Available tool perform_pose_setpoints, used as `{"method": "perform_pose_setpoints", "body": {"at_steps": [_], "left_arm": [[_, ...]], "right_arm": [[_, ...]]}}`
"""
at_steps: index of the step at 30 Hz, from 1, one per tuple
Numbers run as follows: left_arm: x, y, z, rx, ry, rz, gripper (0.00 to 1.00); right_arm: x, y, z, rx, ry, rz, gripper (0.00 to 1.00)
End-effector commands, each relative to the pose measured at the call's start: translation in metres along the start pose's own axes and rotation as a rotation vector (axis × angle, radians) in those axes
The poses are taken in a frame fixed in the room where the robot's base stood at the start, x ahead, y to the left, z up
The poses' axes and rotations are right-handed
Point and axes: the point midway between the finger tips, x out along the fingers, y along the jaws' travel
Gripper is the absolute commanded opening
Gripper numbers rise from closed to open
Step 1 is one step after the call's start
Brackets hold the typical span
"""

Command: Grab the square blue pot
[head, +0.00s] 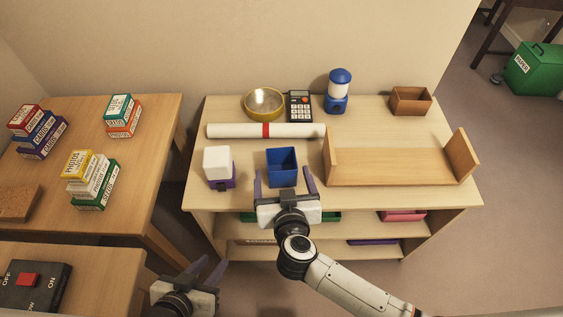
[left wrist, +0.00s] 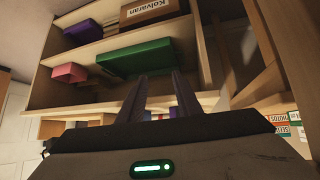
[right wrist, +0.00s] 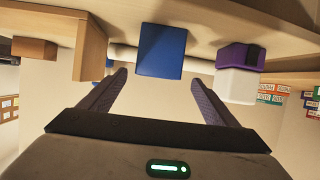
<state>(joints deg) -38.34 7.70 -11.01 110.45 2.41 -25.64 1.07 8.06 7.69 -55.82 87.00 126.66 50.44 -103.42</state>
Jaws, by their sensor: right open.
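The square blue pot (head: 283,172) stands upright near the front edge of the shelf unit's top, open side up. My right gripper (head: 285,185) is open at that front edge, its fingers pointing toward the pot, one on each side of its line. In the right wrist view the blue pot (right wrist: 161,52) appears upside down beyond and between the open fingertips (right wrist: 159,75); contact is not visible. My left gripper (head: 214,262) is low at the bottom left of the head view, its fingers apart and empty. The left wrist view shows those fingers (left wrist: 160,78) before the lower shelves.
A white-and-purple item (head: 218,165) stands left of the pot. A wooden stand (head: 400,165) is on the right. A white roll (head: 230,131) lies behind. Farther back are a yellow bowl (head: 263,103), calculator (head: 299,105), blue lantern (head: 339,88) and brown box (head: 410,101).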

Motion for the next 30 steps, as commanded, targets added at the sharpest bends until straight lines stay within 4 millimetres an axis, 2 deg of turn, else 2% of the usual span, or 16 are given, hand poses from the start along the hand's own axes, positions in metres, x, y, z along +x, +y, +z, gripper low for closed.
{"method": "perform_pose_setpoints", "body": {"at_steps": [1, 4, 8, 18, 24, 27, 30], "left_arm": [[0.002, 0.002, 0.009, 0.000, -0.012, 0.003, 0.31], [0.001, 0.006, 0.019, 0.000, -0.028, 0.010, 0.31], [0.001, 0.009, 0.021, 0.001, -0.029, 0.015, 0.31], [0.014, 0.009, 0.025, 0.009, -0.022, 0.017, 0.31], [0.014, 0.010, 0.011, 0.010, 0.002, 0.018, 0.31], [0.015, 0.010, 0.010, 0.010, 0.004, 0.018, 0.31], [0.015, 0.010, 0.011, 0.009, 0.003, 0.018, 0.31]], "right_arm": [[0.010, 0.000, 0.002, 0.000, 0.002, 0.000, 0.83], [0.021, 0.000, 0.001, 0.000, 0.003, 0.001, 0.83], [0.029, 0.001, 0.001, 0.002, 0.002, -0.001, 0.83], [0.074, 0.003, 0.007, 0.003, 0.003, 0.000, 0.83], [0.078, 0.004, 0.005, 0.004, 0.002, -0.001, 0.83], [0.078, 0.004, 0.005, 0.004, 0.002, -0.001, 0.83], [0.078, 0.004, 0.005, 0.003, 0.002, -0.001, 0.66]]}}
